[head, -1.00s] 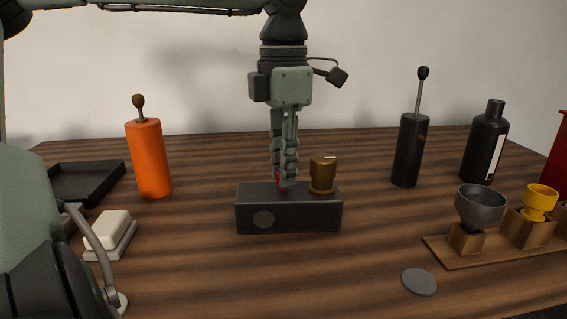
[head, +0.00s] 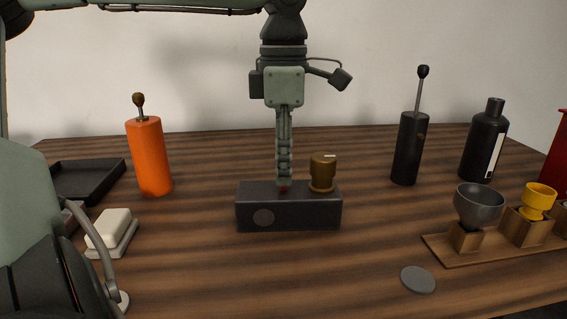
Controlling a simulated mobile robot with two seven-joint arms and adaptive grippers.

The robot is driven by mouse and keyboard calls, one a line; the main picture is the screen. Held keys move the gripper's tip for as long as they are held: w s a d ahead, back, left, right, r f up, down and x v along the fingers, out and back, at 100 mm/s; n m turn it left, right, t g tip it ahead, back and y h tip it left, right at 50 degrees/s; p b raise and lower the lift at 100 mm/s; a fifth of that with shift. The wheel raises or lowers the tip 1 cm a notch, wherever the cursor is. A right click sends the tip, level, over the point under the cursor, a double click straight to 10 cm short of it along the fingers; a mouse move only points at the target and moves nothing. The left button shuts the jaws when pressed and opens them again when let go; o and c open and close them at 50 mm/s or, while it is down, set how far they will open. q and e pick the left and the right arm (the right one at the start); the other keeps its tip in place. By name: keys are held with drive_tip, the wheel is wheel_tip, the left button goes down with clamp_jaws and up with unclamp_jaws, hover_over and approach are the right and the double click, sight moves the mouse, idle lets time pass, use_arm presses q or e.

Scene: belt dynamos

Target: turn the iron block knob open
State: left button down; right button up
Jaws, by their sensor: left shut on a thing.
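The iron block (head: 325,216) is a dark grey box in the middle of the table with a round grey disc on its front face. A brass knob (head: 322,173) with a pale line on its top stands on the block's right part. My left gripper (head: 283,183) points straight down onto the top of the block, left of the brass knob and apart from it. I cannot make out that part's full shape. My right gripper is not in view.
An orange cylinder (head: 149,158), a black tray (head: 88,183) and a white dish (head: 111,231) are at left. At right are a black lever cylinder (head: 407,150), a black bottle (head: 483,148), cups on a wooden board (head: 468,259) and a grey disc (head: 418,279). The front middle is clear.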

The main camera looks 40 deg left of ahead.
use_arm(q)
drive_tip(key=c, duration=1.7)
unclamp_jaws()
wheel_tip(320, 180, up, 12)
